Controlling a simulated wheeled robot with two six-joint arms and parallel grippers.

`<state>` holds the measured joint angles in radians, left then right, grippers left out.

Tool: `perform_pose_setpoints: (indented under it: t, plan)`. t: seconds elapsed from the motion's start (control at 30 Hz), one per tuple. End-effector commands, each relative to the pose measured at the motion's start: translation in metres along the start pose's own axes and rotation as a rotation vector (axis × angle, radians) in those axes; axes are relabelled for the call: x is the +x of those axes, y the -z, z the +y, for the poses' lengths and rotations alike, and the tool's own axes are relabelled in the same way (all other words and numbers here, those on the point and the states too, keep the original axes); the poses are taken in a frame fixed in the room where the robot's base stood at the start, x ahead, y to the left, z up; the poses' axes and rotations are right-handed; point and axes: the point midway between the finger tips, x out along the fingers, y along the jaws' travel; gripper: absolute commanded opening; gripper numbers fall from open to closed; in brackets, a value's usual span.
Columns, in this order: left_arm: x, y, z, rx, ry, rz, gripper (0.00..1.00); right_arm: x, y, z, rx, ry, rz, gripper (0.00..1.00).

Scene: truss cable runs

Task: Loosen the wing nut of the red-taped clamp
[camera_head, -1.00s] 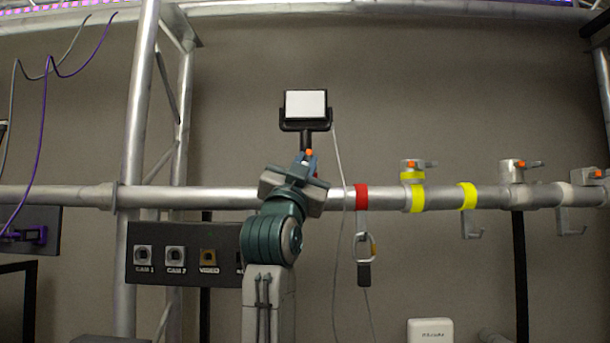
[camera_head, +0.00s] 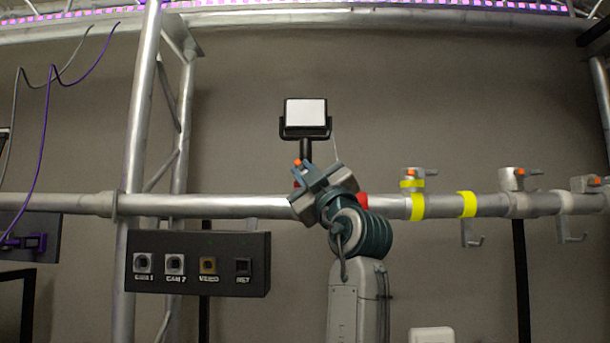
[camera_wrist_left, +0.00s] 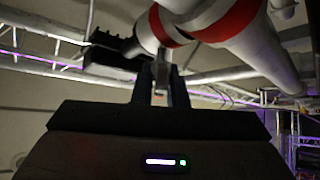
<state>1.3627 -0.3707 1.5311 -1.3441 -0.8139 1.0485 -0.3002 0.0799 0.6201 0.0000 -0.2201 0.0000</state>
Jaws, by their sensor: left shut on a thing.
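The red-taped clamp sits on the horizontal bar (camera_head: 220,206) below the lamp (camera_head: 305,112). Its red band (camera_wrist_left: 168,28) shows in the left wrist view; the head view shows little of it behind my gripper. My left gripper (camera_head: 318,174) is at this clamp, tilted, its fingers shut on a small grey part, which I take for the wing nut (camera_wrist_left: 160,72). An orange tip (camera_head: 297,163) shows beside the fingers. Another red band (camera_head: 362,201) on the bar is partly hidden by my arm. My right gripper is not in view.
Yellow-taped clamp (camera_head: 412,181) and further clamps (camera_head: 513,180) stand along the bar to the right. A hook (camera_head: 471,232) hangs below it. A socket panel (camera_head: 200,263) is at lower left, beside an upright truss (camera_head: 140,120). The wall behind the lamp is clear.

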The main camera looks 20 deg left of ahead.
Motion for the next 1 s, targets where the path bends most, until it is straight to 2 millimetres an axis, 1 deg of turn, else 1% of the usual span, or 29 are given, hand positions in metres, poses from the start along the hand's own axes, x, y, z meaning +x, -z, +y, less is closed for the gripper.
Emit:
perform_pose_setpoints:
  t: [0.27,0.6,0.8,1.0]
  plan:
    - [0.001,0.001,0.002,-0.185,0.186,-0.001,0.00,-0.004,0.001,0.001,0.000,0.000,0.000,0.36]
    - [0.002,0.002,0.002,-0.402,0.404,0.000,0.00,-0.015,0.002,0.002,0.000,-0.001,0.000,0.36]
    - [0.002,0.001,0.002,-0.503,0.504,-0.002,0.00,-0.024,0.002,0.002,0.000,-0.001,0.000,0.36]
    - [0.002,0.001,0.001,-0.570,0.569,-0.001,0.00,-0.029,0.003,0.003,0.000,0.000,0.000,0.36]
